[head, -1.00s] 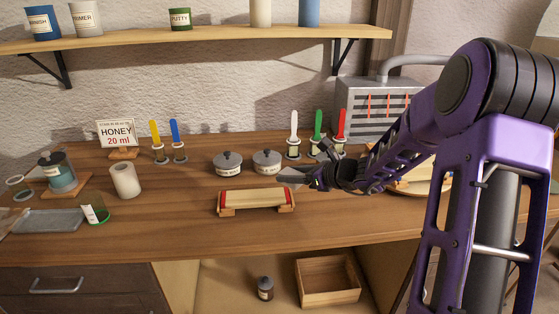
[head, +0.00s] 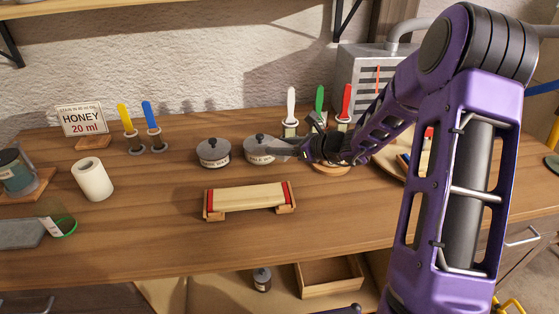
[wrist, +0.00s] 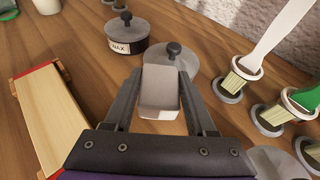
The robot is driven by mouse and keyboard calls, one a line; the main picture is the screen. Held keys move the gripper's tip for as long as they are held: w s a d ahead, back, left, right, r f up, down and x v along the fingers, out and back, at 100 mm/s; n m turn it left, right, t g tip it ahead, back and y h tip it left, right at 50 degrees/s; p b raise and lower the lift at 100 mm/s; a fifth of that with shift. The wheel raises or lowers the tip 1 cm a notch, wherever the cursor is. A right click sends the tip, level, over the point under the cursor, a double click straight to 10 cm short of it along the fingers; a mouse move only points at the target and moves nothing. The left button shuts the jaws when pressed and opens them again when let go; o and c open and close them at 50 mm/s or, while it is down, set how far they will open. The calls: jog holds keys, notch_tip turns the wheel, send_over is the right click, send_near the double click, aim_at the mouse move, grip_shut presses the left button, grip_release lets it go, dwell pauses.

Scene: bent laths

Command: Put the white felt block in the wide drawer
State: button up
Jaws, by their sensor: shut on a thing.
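My gripper (wrist: 160,105) is shut on a pale whitish block, which I take as the white felt block (wrist: 159,98), in the wrist view. The block sits between both fingers, above the table and in front of a grey lidded tin. In the head view my gripper (head: 283,148) is beside the right tin; the block cannot be made out there. A dark drawer front (head: 75,302) shows at the lower left, cut by the frame. Another drawer with a handle (head: 522,237) shows at the right, partly behind my arm. Which one is the wide drawer I cannot tell.
A lath on a wooden form with red ends (head: 247,197) lies at the table's front. Two lidded tins (head: 213,152) and several brushes in holders (head: 319,105) stand behind. An open wooden box (head: 330,275) is below.

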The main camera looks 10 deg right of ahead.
jog(key=shift+f+b, duration=0.35)
jog(key=shift+f, duration=2.3)
jog(key=shift+f, duration=0.1)
jog(key=shift+f, duration=0.2)
jog(key=o, duration=1.3)
jog(key=shift+r, duration=0.1)
jog(key=shift+r, duration=0.1)
